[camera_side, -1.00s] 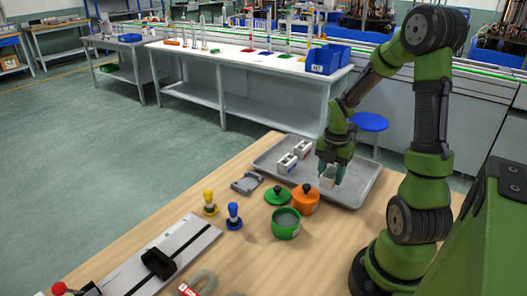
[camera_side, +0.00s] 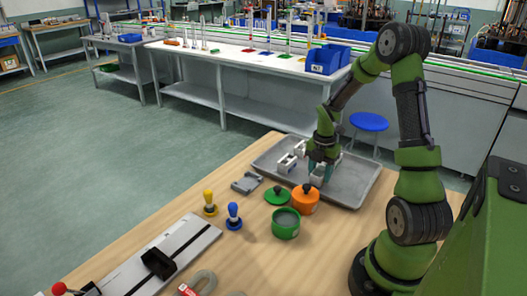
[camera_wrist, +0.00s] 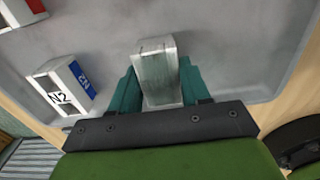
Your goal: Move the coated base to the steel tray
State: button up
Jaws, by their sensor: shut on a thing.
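The coated base (camera_wrist: 157,72) is a pale grey block with a streaked, shiny top. My gripper (camera_wrist: 160,88) is shut on it, with a teal finger on each side. In the side view the base (camera_side: 317,180) hangs below my gripper (camera_side: 321,172), over the middle of the steel tray (camera_side: 354,186). I cannot tell whether the base touches the tray floor. The tray also fills most of the wrist view behind the base (camera_wrist: 225,45).
Two white labelled blocks stand in the tray left of my gripper; the nearer reads N2 (camera_wrist: 60,90). The tray's right part is clear.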

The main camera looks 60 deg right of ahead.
aim_at(320, 171)
jog(key=shift+f, duration=0.15)
jog(key=o, duration=1.1)
jog(key=shift+c, duration=0.2)
notch_tip(320, 171, up, 12)
jog(key=a+r+m+t, duration=0.2)
jog(key=a+r+m, duration=0.25)
jog(key=a, duration=0.35)
jog(key=a+r+m+t, duration=0.1)
jog(key=a+r+m, duration=0.3)
jog(key=a+m, duration=0.3)
jog(key=s+a+r+m+t+y, duration=0.1)
jog(key=s+a+m+t, duration=0.1)
jog(key=a+m, duration=0.3)
jog(key=s+a+r+m+t+y, duration=0.1)
jog(key=s+a+m+t, duration=0.1)
jog(key=a+m, duration=0.3)
jog(key=shift+s+a+r, duration=0.4)
jog(key=shift+s+a, duration=0.35)
jog(key=shift+a, duration=0.9)
